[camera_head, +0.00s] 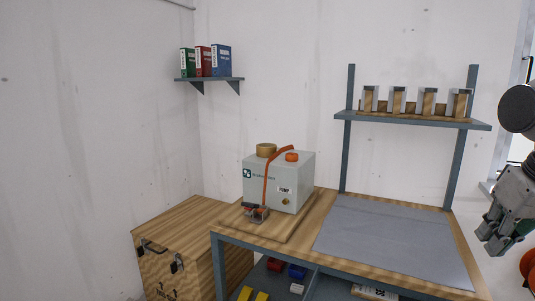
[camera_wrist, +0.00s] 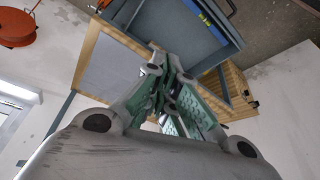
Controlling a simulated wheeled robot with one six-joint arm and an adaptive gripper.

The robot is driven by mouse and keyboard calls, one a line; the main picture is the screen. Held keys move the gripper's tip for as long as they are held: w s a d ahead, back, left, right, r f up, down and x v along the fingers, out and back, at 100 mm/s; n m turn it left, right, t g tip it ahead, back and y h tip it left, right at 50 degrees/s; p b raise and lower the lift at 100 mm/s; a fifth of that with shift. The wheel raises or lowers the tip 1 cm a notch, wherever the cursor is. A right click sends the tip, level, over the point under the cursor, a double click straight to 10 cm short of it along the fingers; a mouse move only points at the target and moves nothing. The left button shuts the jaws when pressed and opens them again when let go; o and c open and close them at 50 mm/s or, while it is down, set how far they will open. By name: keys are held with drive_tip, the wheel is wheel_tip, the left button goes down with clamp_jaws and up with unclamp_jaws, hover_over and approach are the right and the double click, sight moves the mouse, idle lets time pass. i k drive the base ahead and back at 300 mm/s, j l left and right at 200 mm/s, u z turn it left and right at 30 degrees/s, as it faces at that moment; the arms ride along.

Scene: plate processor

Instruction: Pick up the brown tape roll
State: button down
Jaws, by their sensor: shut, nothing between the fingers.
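The brown tape roll (camera_head: 266,150) lies flat on top of the grey pump box (camera_head: 278,183), at its left side. It is apart from my gripper. My gripper (camera_head: 491,247) hangs at the right edge of the head view, to the right of the bench and far from the roll. In the wrist view my gripper (camera_wrist: 158,68) is shut with nothing held between its fingers. I cannot make out the tape roll in the wrist view.
An orange cap (camera_head: 292,157) and hose share the box's top. The bench mat (camera_head: 395,240) is bare. A shelf (camera_head: 415,122) with several wooden blocks stands behind it. A wooden chest (camera_head: 180,228) stands left of the bench. An orange reel (camera_wrist: 38,29) shows in the wrist view.

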sight(265, 149)
drive_tip(key=k+j+u, duration=0.2)
drive_tip(key=j, duration=0.2)
drive_tip(key=i+j+u, duration=0.6)
drive_tip(key=i+j+z, duration=0.5)
drive_tip(key=j, duration=0.25)
drive_tip(key=i+j+z, duration=1.05)
drive_tip(key=i+l, duration=0.05)
drive_tip(key=i, duration=0.05)
